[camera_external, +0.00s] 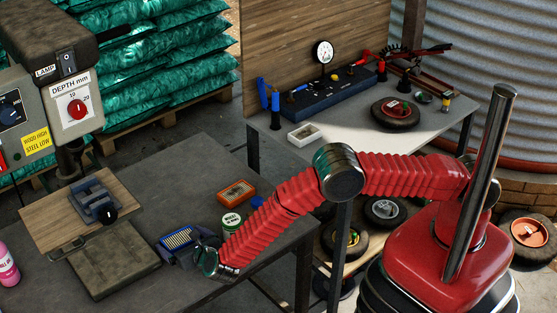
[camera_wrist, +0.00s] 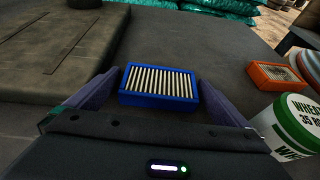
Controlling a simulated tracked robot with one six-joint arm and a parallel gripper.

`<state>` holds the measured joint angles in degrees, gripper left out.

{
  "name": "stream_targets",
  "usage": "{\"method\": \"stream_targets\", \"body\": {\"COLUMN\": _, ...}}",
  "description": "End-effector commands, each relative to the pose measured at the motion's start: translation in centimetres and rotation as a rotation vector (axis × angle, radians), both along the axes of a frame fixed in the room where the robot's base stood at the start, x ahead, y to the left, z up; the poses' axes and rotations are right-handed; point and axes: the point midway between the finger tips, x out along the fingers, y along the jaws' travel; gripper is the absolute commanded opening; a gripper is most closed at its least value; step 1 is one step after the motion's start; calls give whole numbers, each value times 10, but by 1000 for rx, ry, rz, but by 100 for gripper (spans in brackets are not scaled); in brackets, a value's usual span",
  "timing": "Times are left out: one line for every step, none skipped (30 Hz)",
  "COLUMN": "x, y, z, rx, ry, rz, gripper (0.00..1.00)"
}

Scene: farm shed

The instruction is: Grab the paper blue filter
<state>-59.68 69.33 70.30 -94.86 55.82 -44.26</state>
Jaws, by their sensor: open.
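The blue filter (camera_wrist: 159,84) is a blue rectangular frame with pale pleated paper, lying on the dark grey table. In the wrist view it sits between and just ahead of the two fingers of my gripper (camera_wrist: 150,92). The fingers are apart on either side of it, and the gripper is open and empty. In the external view the blue filter (camera_external: 180,238) lies in front of my gripper (camera_external: 183,250) near the table's front edge. The part of the filter nearest my gripper is partly hidden there.
An orange filter (camera_external: 237,191) and a white-and-green tub (camera_external: 231,224) stand to the right on the table; both show in the wrist view, the orange filter (camera_wrist: 278,76) and tub (camera_wrist: 291,124). A drill press base plate (camera_external: 115,262) lies to the left. A pink bottle (camera_external: 7,265) stands far left.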

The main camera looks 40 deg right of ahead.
Motion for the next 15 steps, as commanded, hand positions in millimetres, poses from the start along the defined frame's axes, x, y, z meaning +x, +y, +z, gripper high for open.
{"method": "stream_targets", "body": {"x": 0, "y": 0, "z": 0, "rx": 0, "ry": 0, "rz": 0, "gripper": 100}}
{"method": "stream_targets", "body": {"x": 0, "y": 0, "z": 0, "rx": 0, "ry": 0, "rz": 0, "gripper": 100}}
{"method": "stream_targets", "body": {"x": 0, "y": 0, "z": 0, "rx": 0, "ry": 0, "rz": 0, "gripper": 100}}
{"method": "stream_targets", "body": {"x": 0, "y": 0, "z": 0, "rx": 0, "ry": 0, "rz": 0, "gripper": 100}}
{"method": "stream_targets", "body": {"x": 0, "y": 0, "z": 0, "rx": 0, "ry": 0, "rz": 0, "gripper": 100}}
{"method": "stream_targets", "body": {"x": 0, "y": 0, "z": 0, "rx": 0, "ry": 0, "rz": 0, "gripper": 100}}
{"method": "stream_targets", "body": {"x": 0, "y": 0, "z": 0, "rx": 0, "ry": 0, "rz": 0, "gripper": 100}}
{"method": "stream_targets", "body": {"x": 0, "y": 0, "z": 0, "rx": 0, "ry": 0, "rz": 0, "gripper": 100}}
{"method": "stream_targets", "body": {"x": 0, "y": 0, "z": 0, "rx": 0, "ry": 0, "rz": 0, "gripper": 100}}
{"method": "stream_targets", "body": {"x": 0, "y": 0, "z": 0, "rx": 0, "ry": 0, "rz": 0, "gripper": 100}}
{"method": "stream_targets", "body": {"x": -1, "y": 0, "z": 0, "rx": 0, "ry": 0, "rz": 0, "gripper": 100}}
{"method": "stream_targets", "body": {"x": -1, "y": 0, "z": 0, "rx": 0, "ry": 0, "rz": 0, "gripper": 100}}
{"method": "stream_targets", "body": {"x": -1, "y": 0, "z": 0, "rx": 0, "ry": 0, "rz": 0, "gripper": 98}}
{"method": "stream_targets", "body": {"x": -1, "y": 0, "z": 0, "rx": 0, "ry": 0, "rz": 0, "gripper": 96}}
{"method": "stream_targets", "body": {"x": -1, "y": 0, "z": 0, "rx": 0, "ry": 0, "rz": 0, "gripper": 93}}
